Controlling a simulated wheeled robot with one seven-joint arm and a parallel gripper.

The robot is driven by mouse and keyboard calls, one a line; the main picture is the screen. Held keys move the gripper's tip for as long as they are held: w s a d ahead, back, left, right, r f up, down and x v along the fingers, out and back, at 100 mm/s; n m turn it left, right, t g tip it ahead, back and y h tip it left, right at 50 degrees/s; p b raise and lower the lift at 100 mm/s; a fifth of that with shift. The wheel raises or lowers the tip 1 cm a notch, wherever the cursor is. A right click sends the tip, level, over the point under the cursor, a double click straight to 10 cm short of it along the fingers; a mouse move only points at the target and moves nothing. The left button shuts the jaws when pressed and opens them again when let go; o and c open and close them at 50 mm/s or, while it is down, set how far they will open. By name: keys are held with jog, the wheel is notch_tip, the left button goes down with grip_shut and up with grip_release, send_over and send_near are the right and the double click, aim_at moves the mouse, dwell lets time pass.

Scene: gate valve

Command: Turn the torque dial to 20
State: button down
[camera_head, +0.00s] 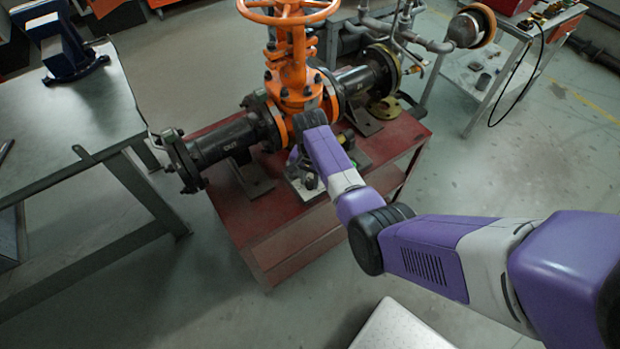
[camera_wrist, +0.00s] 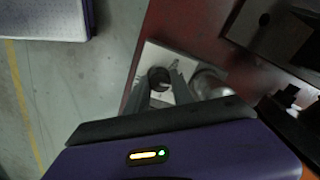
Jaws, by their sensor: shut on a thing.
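The torque dial (camera_wrist: 158,77) looks like a small dark round knob on a light plate (camera_wrist: 150,56) in the wrist view. My gripper (camera_wrist: 160,76) has one finger on each side of the knob and is shut on it. The dial's marks and its setting are too small and blurred to read. In the head view, the plate (camera_head: 295,187) lies on the red table in front of the valve. My arm hides much of that spot, and the dial cannot be made out there.
The orange gate valve (camera_head: 290,75) with its handwheel and black flanged pipe stands on the red table (camera_head: 265,225) just behind my gripper. A rounded metal part (camera_wrist: 210,84) sits close to my right finger in the wrist view.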

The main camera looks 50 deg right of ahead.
aim_at(310, 181)
jog(key=m, duration=0.6)
jog(key=shift+r+p, duration=0.1)
jog(key=shift+p, duration=0.3)
jog(key=shift+m, duration=0.4)
jog(key=c, duration=1.1)
grip_release()
jog(key=shift+r, duration=3.85)
